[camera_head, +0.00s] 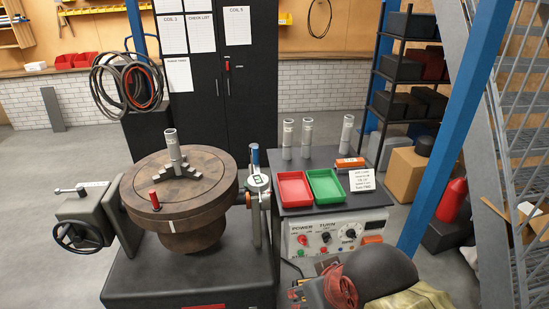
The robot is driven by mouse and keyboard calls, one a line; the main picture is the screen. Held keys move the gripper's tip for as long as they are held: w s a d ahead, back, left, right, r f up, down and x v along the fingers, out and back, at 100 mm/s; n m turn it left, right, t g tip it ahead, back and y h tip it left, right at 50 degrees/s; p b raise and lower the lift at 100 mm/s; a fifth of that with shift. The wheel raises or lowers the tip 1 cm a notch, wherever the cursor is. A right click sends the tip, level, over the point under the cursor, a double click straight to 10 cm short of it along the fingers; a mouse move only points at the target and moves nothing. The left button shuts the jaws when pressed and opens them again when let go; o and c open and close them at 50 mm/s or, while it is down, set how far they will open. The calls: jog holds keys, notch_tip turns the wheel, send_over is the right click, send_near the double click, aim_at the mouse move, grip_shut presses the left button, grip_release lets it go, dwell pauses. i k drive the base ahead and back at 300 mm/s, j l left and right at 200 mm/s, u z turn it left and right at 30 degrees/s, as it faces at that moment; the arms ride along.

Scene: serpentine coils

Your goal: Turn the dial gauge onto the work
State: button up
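The dial gauge (259,181) has a pale body with a small greenish display. It is on an upright post (256,215) with a blue top, at the right edge of the round brown rotary table (205,197). A small red knob or handle (154,199) stands on the table's front left. My gripper is not in view.
Right of the gauge, a bench (330,200) holds a red tray (295,190), a green tray (326,187) and three upright metal cylinders (307,137). Its front panel (335,236) has knobs. A handwheel (77,237) is left.

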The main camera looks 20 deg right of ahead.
aim_at(258, 181)
jog(key=l+u, duration=0.1)
jog(key=l, duration=0.35)
jog(key=i+l+u, duration=0.1)
jog(key=i+u, duration=0.2)
jog(key=i+l+u, duration=0.15)
jog(key=i+u, duration=0.2)
